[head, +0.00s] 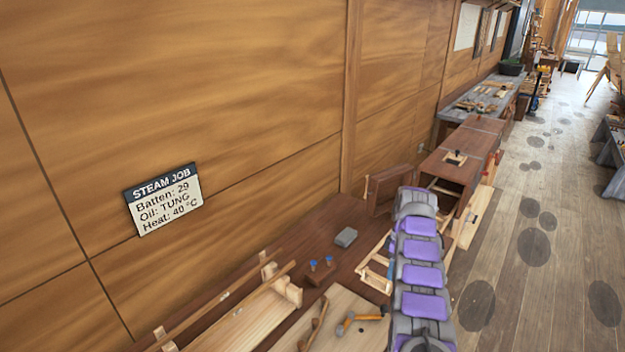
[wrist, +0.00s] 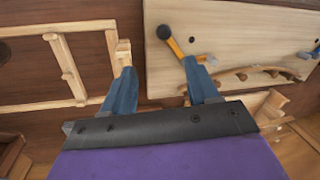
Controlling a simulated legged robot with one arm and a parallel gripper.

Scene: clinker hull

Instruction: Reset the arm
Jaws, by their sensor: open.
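My gripper (wrist: 157,68) shows in the wrist view as two blue fingers spread apart. It is open with nothing clearly between the tips. The left fingertip overlaps the end of a small pale wooden piece (wrist: 124,50); I cannot tell if they touch. The right fingertip is in front of the pale board by the orange-handled hammer (wrist: 175,46). In the head view my purple and grey arm (head: 421,272) stretches away over the bench, and its gripper cannot be made out there.
A wall sign (head: 163,198) reads "STEAM JOB". Open floor (head: 545,250) lies right.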

